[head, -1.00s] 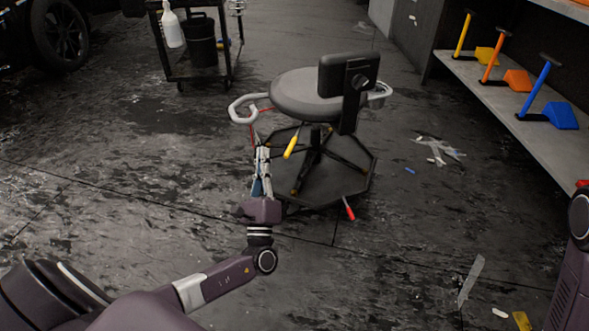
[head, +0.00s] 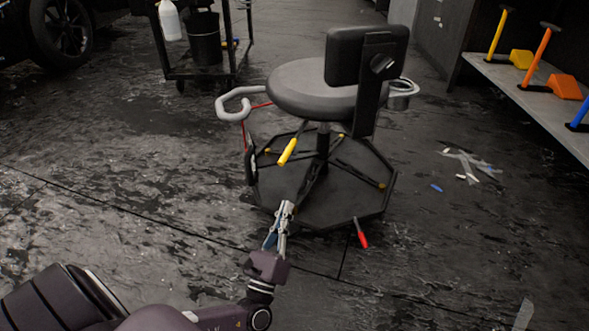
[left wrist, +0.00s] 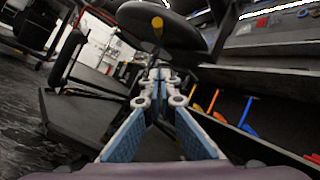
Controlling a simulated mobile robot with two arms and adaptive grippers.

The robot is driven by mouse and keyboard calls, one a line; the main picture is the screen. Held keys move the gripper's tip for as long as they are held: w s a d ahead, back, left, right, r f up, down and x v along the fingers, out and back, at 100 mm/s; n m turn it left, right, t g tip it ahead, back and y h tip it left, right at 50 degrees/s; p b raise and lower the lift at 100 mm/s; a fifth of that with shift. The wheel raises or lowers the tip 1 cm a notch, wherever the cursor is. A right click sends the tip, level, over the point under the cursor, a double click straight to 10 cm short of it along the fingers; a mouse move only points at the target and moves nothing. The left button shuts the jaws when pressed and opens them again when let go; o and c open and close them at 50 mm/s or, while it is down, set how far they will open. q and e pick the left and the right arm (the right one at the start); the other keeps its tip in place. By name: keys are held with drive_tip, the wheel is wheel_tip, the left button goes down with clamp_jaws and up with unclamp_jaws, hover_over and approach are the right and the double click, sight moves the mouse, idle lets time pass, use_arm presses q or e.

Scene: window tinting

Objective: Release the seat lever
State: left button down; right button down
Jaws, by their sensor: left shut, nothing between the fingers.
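The seat is a dark grey stool (head: 312,86) with a backrest (head: 366,58), standing on an octagonal black base (head: 350,207). A lever with a yellow handle (head: 287,152) slants down and left from under the seat. In the left wrist view the yellow lever end (left wrist: 157,23) shows above the fingers, against the dark seat underside (left wrist: 165,35). My left gripper (head: 287,207) is shut and empty, low in front of the base, below and apart from the yellow handle. Its shut fingers (left wrist: 160,76) point toward the stool. My right gripper is out of view.
A grey looped handle (head: 236,105) sticks out left of the seat. A red-handled tool (head: 361,233) lies at the base's front edge. A black cart (head: 205,70) stands behind left, a shelf (head: 535,98) at right. The floor at left is clear.

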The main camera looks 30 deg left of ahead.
use_arm(q)
drive_tip(key=shift+f, duration=0.25)
drive_tip(key=b, duration=0.4)
approach(295, 142)
drive_tip(key=shift+w, duration=1.85)
drive_tip(key=shift+a, duration=0.4)
